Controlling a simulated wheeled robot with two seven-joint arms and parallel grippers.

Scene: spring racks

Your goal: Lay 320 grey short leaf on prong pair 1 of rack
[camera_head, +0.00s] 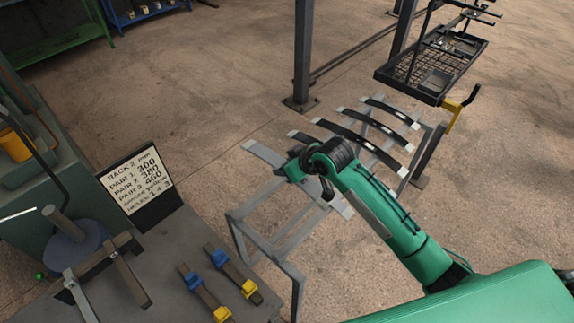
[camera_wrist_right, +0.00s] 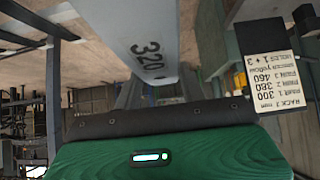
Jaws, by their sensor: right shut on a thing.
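The grey short leaf (camera_head: 265,154) shows in the head view as a pale flat strip, its middle hidden by my right gripper (camera_head: 300,172). The gripper is shut on it. In the right wrist view the leaf (camera_wrist_right: 148,38) is close up and bears the number 320. The rack (camera_head: 272,238) is a grey tube frame below and around the gripper. The leaf is over the rack; I cannot tell whether it touches the prongs. The left gripper is out of view.
Several dark leaves with pale ends (camera_head: 372,128) lie across the frame's far part. A sign (camera_head: 136,180) listing pair sizes stands on the grey bench (camera_head: 165,262), also in the wrist view (camera_wrist_right: 264,72). Blue-and-yellow clamped bars (camera_head: 232,272) lie there. A black mesh cart (camera_head: 432,68) stands back right.

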